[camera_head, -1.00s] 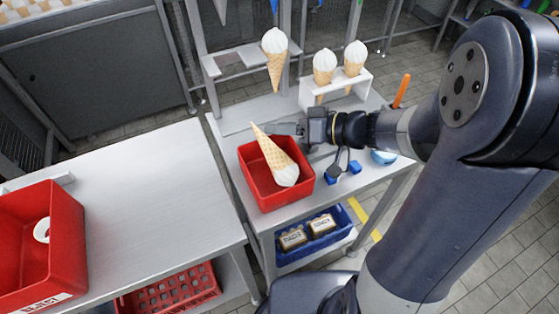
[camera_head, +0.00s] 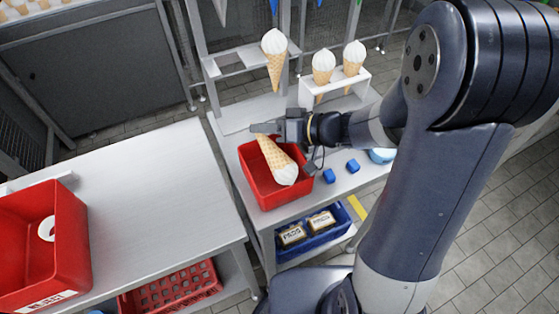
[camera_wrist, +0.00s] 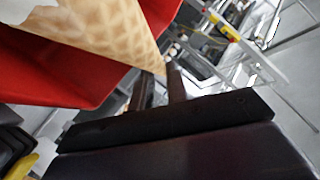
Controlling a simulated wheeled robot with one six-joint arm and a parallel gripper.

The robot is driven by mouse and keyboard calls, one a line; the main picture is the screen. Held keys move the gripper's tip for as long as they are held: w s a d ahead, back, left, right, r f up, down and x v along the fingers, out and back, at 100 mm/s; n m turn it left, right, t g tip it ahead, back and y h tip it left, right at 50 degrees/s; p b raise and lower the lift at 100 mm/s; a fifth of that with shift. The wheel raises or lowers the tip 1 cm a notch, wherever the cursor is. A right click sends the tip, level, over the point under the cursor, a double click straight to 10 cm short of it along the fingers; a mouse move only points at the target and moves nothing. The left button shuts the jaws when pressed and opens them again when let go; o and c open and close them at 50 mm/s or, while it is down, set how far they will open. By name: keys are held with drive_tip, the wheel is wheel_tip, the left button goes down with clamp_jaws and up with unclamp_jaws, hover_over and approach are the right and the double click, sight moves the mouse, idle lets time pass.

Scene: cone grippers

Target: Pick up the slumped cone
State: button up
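The slumped cone (camera_head: 276,157) leans in a small red bin (camera_head: 258,195), its white top low at the front and its waffle point up toward the back. My gripper (camera_head: 264,128) is over the back of the bin, at the cone's upper end, and its fingers hide the point in the head view. In the wrist view the waffle part (camera_wrist: 110,30) runs toward my gripper (camera_wrist: 160,88). The two dark fingers stand apart with a gap, and the cone's point is close to their tips. I cannot tell whether they touch it.
One upright cone (camera_head: 275,57) stands in a holder behind the bin; two more (camera_head: 324,68) stand in a white rack. Two blue cubes (camera_head: 353,166) lie right of the bin. A blue crate (camera_head: 287,255) is below. The left table (camera_head: 150,190) is mostly clear beside a larger red bin (camera_head: 67,240).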

drive_tip(key=shift+c, duration=1.1)
drive_tip(key=shift+r, duration=0.1)
wheel_tip(320, 180, up, 18)
